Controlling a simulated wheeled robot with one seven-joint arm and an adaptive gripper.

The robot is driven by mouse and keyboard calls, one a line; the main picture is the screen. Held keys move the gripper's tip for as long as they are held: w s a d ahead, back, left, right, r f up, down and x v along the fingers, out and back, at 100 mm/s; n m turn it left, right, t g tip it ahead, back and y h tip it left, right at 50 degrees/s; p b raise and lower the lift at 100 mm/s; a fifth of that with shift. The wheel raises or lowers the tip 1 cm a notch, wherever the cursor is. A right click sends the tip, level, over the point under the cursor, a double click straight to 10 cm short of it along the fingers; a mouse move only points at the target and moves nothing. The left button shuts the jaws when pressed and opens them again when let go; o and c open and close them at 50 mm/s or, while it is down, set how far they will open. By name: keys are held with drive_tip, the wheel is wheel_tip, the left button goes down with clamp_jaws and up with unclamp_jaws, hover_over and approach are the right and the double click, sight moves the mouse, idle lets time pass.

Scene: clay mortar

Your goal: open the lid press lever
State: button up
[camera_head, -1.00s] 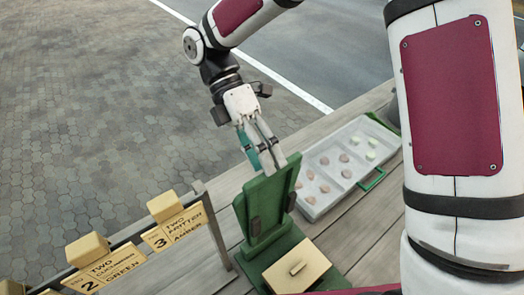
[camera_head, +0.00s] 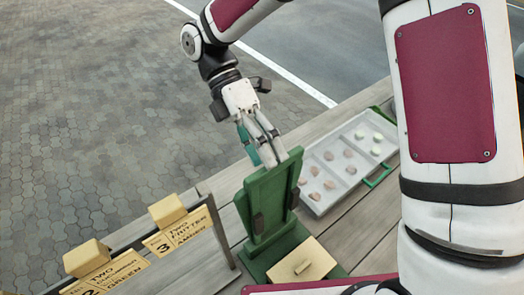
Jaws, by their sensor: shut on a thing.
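The lid press is a green device with an upright panel (camera_head: 268,198) that stands raised and tilted slightly back over its green base (camera_head: 276,247). A tan block with a small raised bar (camera_head: 302,262) lies at the front of the base. My gripper (camera_head: 269,157) is at the top edge of the upright panel, behind and above it. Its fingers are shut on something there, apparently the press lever. The fingertips and the exact grip are partly hidden by the panel. A teal-green piece (camera_head: 248,142) shows beside the left finger.
A white tray (camera_head: 352,143) with a green handle holds several pink and pale pieces, right of the press. A rail (camera_head: 150,236) with tan blocks and order cards (camera_head: 178,231) stands at the left. Bare planks show between rail and press.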

drive_tip(key=shift+w+f, duration=0.1)
drive_tip(key=shift+f, duration=0.05)
drive_tip(key=shift+w+a+r, duration=0.25)
drive_tip(key=shift+w+r, duration=0.1)
drive_tip(key=shift+w, duration=0.05)
drive_tip(key=shift+c, duration=0.6)
drive_tip(key=v, duration=1.1)
drive_tip(key=shift+s+r, duration=0.25)
